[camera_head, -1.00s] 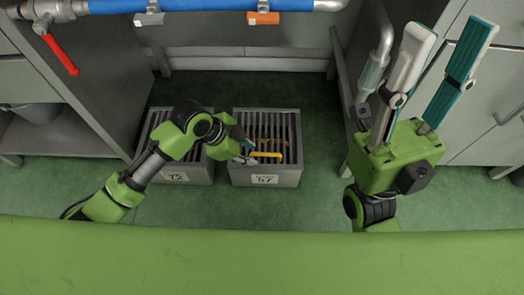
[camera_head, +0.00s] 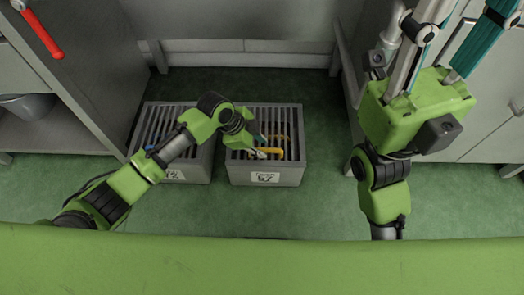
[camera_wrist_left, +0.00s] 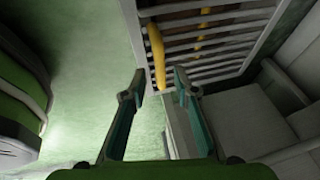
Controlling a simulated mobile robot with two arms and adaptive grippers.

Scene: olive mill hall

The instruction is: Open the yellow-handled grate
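The yellow handle (camera_head: 265,177) lies along the front of the slatted grate (camera_head: 291,145) on the right-hand grey box, labelled 57. The grate looks flat on its box. My left gripper (camera_head: 258,150) is at this handle, partly hidden by its own wrist. In the left wrist view my left gripper (camera_wrist_left: 160,82) has its two fingers apart. The yellow handle (camera_wrist_left: 156,55) shows just beyond and between the fingertips, and contact cannot be made out. My right gripper (camera_head: 460,18) is raised at the right with its fingers spread and empty, tips cut off by the frame.
A second slatted grate box (camera_head: 150,128) stands close on the left, partly behind my left arm. Grey cabinets flank both sides, and a red lever (camera_head: 42,35) hangs at upper left. Green floor (camera_head: 300,212) is clear in front of the boxes.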

